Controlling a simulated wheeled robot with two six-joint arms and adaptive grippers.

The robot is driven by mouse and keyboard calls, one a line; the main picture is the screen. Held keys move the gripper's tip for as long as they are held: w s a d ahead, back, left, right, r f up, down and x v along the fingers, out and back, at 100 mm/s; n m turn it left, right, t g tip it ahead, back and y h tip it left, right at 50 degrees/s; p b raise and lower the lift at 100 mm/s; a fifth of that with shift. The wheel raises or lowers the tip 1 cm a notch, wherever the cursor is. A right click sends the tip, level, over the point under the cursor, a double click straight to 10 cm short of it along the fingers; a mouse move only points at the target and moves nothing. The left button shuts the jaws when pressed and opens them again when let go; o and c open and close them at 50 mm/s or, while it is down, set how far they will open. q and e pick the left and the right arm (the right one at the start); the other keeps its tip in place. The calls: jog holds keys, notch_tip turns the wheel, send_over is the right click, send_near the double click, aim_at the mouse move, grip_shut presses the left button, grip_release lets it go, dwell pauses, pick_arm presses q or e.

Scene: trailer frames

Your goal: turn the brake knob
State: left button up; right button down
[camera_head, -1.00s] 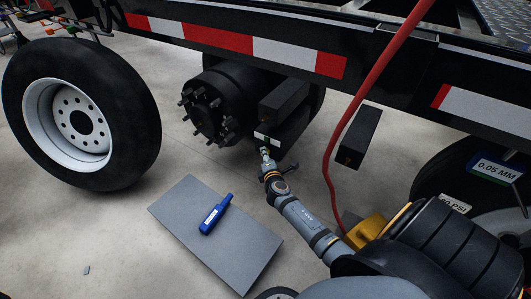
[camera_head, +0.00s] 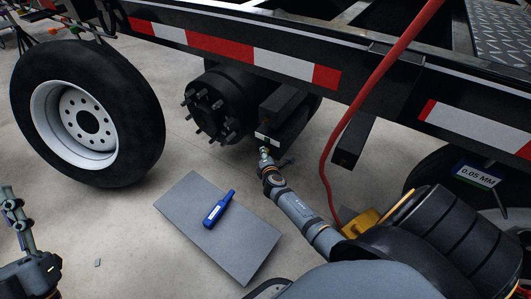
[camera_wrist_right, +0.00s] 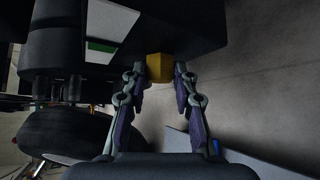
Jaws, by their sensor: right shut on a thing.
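The brake knob is a small yellow block (camera_wrist_right: 160,67) under a black box (camera_wrist_right: 185,25) with a white and green label. My right gripper (camera_wrist_right: 161,72) has one finger on each side of the knob and is shut on it. In the head view, my right gripper (camera_head: 264,153) reaches up to the underside of the black box (camera_head: 279,128) beside the wheel hub; the knob is mostly hidden there. My left gripper (camera_head: 15,212) is at the lower left edge, away from the knob. Its finger opening is not clear.
The studded black hub (camera_head: 207,105) is left of the box, under the striped trailer rail (camera_head: 215,42). A loose wheel (camera_head: 88,115) stands at left. A blue tool (camera_head: 219,209) lies on a grey mat (camera_head: 190,198). A red hose (camera_head: 333,150) hangs right of my right arm.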

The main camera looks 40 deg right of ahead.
pick_arm(q)
notch_tip(320, 180, down, 23)
jog(key=w+n+g+y+p, duration=0.1)
jog(key=w+g+p, duration=0.15)
jog(key=g, duration=0.85)
jog(key=s+d+f+g+p, duration=0.1)
jog(key=s+f+g+p, duration=0.2)
jog(key=s+f+g, duration=1)
jog(key=shift+g+y, duration=0.6)
jog(key=shift+s+a+r+p, duration=0.5)
jog(key=shift+s+p, duration=0.2)
jog(key=shift+p, duration=0.35)
jog(key=shift+s+a+r+p, duration=0.4)
jog(key=shift+s+p, duration=0.25)
jog(key=shift+p, duration=0.45)
jog(key=shift+s+a+r+p, duration=0.4)
jog(key=shift+s+r+p, duration=0.25)
jog(key=shift+p, duration=0.4)
pick_arm(e)
jog(key=shift+w+a+r+n+g+h, duration=0.15)
jog(key=shift+n+g, duration=0.5)
jog(key=shift+g, duration=0.4)
jog(key=shift+w+d+r+n+g+h, duration=0.1)
jog(key=shift+n+g+h, duration=0.1)
jog(key=shift+n+g, duration=0.65)
jog(key=shift+w+a+r+n+g+h, duration=0.15)
jog(key=shift+n+g, duration=0.25)
jog(key=shift+g, duration=0.9)
